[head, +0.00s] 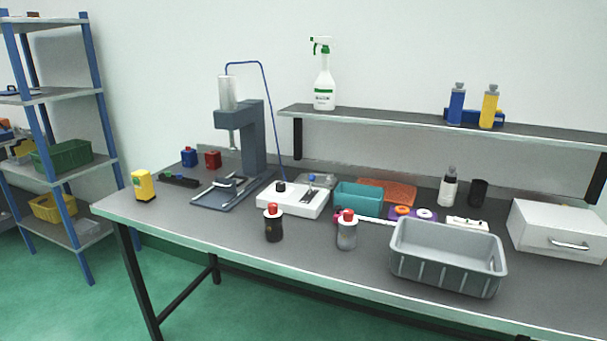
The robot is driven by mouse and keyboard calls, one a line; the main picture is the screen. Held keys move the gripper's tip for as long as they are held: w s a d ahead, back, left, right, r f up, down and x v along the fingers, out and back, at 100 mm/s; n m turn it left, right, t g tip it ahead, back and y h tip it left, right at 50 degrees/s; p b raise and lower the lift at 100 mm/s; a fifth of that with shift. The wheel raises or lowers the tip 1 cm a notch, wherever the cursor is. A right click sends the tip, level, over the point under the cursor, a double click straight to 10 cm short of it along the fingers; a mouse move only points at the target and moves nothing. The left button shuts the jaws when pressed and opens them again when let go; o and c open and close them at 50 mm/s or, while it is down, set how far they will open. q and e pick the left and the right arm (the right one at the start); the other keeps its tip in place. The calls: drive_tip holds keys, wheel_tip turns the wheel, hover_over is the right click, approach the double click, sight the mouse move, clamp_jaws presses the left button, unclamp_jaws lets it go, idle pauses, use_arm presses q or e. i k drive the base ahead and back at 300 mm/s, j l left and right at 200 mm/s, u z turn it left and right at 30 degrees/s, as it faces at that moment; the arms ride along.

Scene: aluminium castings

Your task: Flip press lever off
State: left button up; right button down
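A grey-blue bench press (252,140) with a pale cylinder on top stands at the left back of the table. A white control box (293,204) sits to the right of the press base. It carries a black knob (281,187) on its left and a small metal lever (311,193) on its right. The lever is too small to tell clearly which way it is set. Neither of my grippers is in view.
Two red-capped bottles (273,224) (347,231) stand in front of the box. A teal bin (359,197) and a grey crate (447,262) are to the right. A yellow device (143,186) stands at the left edge. The front left of the table is clear.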

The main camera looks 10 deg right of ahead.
sight(312, 177)
drive_tip(key=i+j+z, duration=0.45)
drive_tip(key=j, duration=0.35)
drive_tip(key=i+j+z, duration=0.2)
drive_tip(key=i+j, duration=0.15)
drive_tip(key=j, duration=0.15)
